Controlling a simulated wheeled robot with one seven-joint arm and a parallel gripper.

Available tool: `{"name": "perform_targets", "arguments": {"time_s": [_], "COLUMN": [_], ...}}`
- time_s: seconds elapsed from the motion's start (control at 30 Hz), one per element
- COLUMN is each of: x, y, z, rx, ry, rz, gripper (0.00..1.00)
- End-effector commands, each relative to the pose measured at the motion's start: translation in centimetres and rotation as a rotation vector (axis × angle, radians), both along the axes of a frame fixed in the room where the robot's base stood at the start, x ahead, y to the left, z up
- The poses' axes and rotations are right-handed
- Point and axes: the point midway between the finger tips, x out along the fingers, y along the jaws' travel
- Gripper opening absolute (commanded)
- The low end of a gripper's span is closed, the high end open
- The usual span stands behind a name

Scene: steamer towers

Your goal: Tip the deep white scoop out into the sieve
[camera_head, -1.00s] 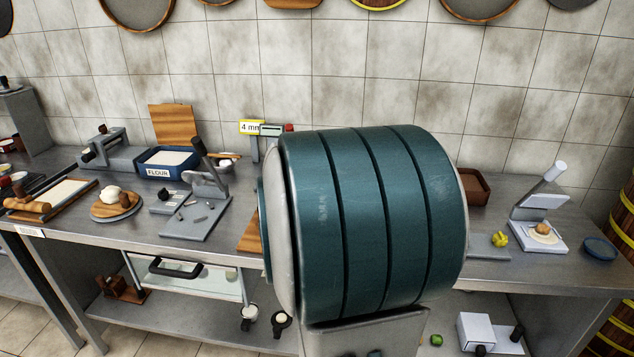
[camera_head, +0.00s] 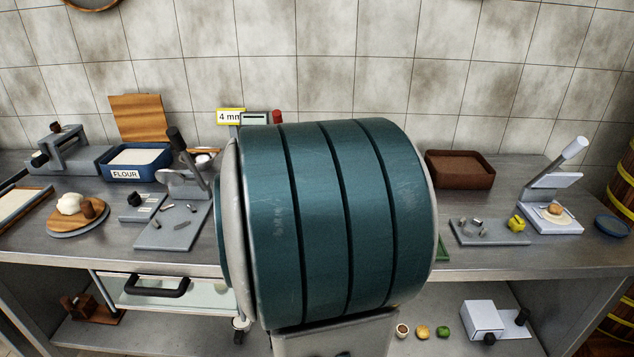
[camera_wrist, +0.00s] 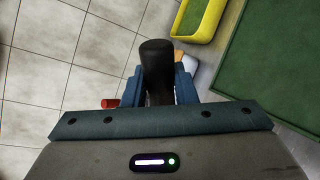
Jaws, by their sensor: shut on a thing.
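My gripper (camera_wrist: 158,88) shows in the wrist view and is shut on a thick black handle (camera_wrist: 158,68). What the handle belongs to is hidden behind it, so I cannot tell whether it is the deep white scoop. A white and orange thing (camera_wrist: 187,62) peeks out just right of the handle; it is too small to name. I cannot make out the sieve in either view. In the head view my own teal arm blocks the middle of the bench and hides my gripper.
The steel bench (camera_head: 70,248) carries a blue flour tub (camera_head: 138,163), a brown tray (camera_head: 460,168) and a white press (camera_head: 553,213). The wrist view shows tiled floor (camera_wrist: 60,60), a yellow-rimmed tray (camera_wrist: 203,18) and a green surface (camera_wrist: 280,65). A red thing (camera_wrist: 108,103) lies left of my gripper.

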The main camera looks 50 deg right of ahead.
Motion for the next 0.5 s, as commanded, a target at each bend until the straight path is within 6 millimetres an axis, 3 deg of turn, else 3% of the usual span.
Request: {"name": "perform_targets", "arguments": {"time_s": [0.03, 0.2, 0.5], "x": [0.0, 0.0, 0.0], "y": [0.0, 0.0, 0.0], "z": [-1.2, -3.4, -4.3], "rx": [-0.001, -0.001, -0.001], "ry": [-0.002, -0.002, -0.002], "rz": [-0.001, -0.001, -0.001], "gripper": [0.0, 0.0, 0.0]}}
